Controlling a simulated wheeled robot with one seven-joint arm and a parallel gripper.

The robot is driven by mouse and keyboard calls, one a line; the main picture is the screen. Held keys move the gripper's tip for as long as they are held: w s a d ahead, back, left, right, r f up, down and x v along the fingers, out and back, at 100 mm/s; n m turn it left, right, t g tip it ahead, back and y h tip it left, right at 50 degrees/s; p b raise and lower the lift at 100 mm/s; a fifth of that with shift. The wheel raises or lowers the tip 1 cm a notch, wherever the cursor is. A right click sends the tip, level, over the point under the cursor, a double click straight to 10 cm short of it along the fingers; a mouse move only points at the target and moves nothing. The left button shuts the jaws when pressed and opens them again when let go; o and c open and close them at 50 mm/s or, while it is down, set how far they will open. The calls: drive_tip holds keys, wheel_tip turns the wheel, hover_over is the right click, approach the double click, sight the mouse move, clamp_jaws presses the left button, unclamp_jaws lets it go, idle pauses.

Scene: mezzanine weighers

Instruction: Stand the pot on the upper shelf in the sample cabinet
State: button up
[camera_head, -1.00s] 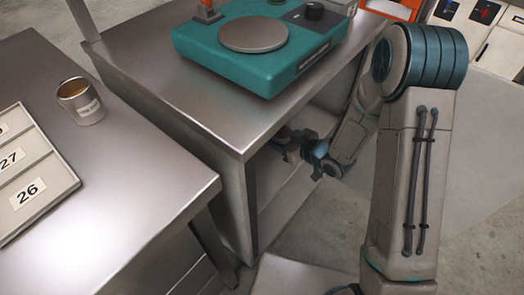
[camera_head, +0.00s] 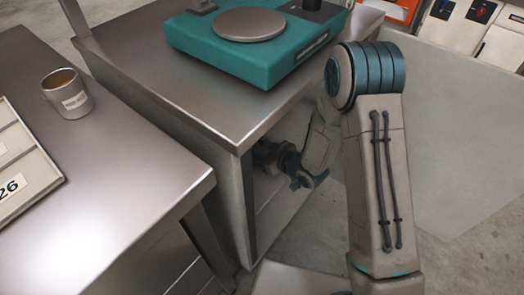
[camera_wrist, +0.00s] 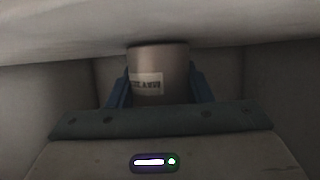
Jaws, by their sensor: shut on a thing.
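My gripper (camera_wrist: 160,92) is shut on a grey metal pot (camera_wrist: 160,65) with a pale label, one blue finger on each side. The pot looks upright in the wrist view. Its top meets the lower edge of a pale board across the picture, and I cannot tell whether they touch. In the head view my arm reaches into the open side of the sample cabinet (camera_head: 250,212), below its metal top. The fingers and the pot are hidden there. The cabinet's inner walls (camera_wrist: 222,72) show around the pot in the wrist view; its base contact is hidden.
A teal weigher (camera_head: 240,50) with a round plate stands on the cabinet top. At left, a metal bench (camera_head: 130,170) carries a labelled metal cup (camera_head: 70,97) and a numbered rack (camera_head: 25,165). The cabinet top's edge overhangs my forearm. Open floor (camera_head: 450,170) lies at right.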

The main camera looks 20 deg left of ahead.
drive_tip(key=shift+f, duration=0.15)
drive_tip(key=o, duration=1.2)
drive_tip(key=shift+r, duration=0.3)
drive_tip(key=p+v, duration=0.3)
drive_tip(key=v, duration=0.9)
drive_tip(key=w+d+r+m+h, duration=0.1)
drive_tip(key=d+r+m+h, duration=0.3)
drive_tip(key=d, duration=0.4)
drive_tip(key=w+d+r+m+h, duration=0.2)
drive_tip(key=d+r+h, duration=0.2)
drive_tip(key=d+h, duration=0.4)
drive_tip(key=s+d+r+m+g, duration=0.1)
drive_tip(key=s+r+m+g, duration=0.1)
drive_tip(key=s, duration=0.3)
drive_tip(key=s+d+r+m+g, duration=0.1)
drive_tip(key=s+d+r+m, duration=0.1)
drive_tip(key=s+r, duration=0.2)
drive_tip(key=s+d+r+m+g, duration=0.1)
drive_tip(key=s+d+r+g, duration=0.1)
drive_tip(key=s, duration=0.6)
drive_tip(key=shift+r+m+g, duration=0.3)
drive_tip(key=shift+r+m, duration=0.1)
drive_tip(key=shift+r, duration=0.35)
